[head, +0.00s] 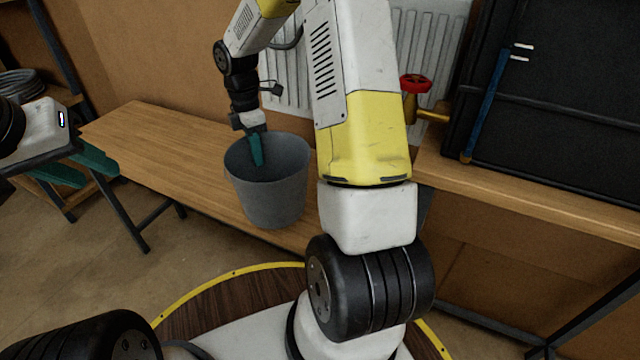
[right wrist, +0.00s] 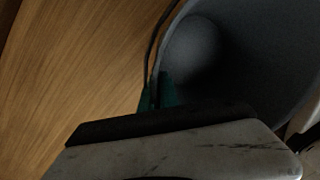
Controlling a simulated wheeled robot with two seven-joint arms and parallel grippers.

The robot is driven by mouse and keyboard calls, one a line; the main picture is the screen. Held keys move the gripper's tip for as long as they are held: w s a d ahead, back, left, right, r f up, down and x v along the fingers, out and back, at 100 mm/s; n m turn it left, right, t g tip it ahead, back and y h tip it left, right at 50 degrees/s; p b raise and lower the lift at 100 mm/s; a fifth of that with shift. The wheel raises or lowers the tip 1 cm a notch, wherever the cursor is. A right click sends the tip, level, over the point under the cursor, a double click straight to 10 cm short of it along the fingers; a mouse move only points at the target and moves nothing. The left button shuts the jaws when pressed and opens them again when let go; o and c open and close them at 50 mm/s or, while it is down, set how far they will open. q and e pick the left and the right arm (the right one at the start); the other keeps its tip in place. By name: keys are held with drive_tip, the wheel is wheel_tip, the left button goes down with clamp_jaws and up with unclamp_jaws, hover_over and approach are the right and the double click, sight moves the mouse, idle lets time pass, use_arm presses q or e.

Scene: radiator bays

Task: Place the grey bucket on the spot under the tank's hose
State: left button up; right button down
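The grey bucket (head: 268,195) is upright at the front edge of the wooden bench; I cannot tell whether it rests there or is slightly raised. My right gripper (head: 257,150) reaches down to its far rim, with one teal finger inside. In the right wrist view, the teal fingers (right wrist: 158,92) sit closely on both sides of the bucket wall (right wrist: 240,50), shut on it. My left gripper (head: 75,165) is open and empty at the left, apart from the bucket. I cannot make out the tank, its hose or the spot; my right arm covers part of the middle.
The wooden bench (head: 150,135) runs along the wall, with clear room left of the bucket. A white radiator (head: 425,40) hangs behind, with a red valve wheel (head: 415,84). A large black panel (head: 570,90) with a blue strip (head: 487,105) stands on the right wooden surface (head: 540,190).

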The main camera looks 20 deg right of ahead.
drive_tip(key=s+d+f+n, duration=0.1)
drive_tip(key=d+f, duration=0.1)
drive_tip(key=d, duration=0.5)
drive_tip(key=s+d+f+n, duration=0.2)
drive_tip(key=d, duration=0.6)
drive_tip(key=shift+s+f+n, duration=0.2)
drive_tip(key=shift+f+n, duration=0.1)
drive_tip(key=shift+f, duration=0.05)
drive_tip(key=shift+f, duration=0.15)
drive_tip(key=c, duration=1.6)
unclamp_jaws()
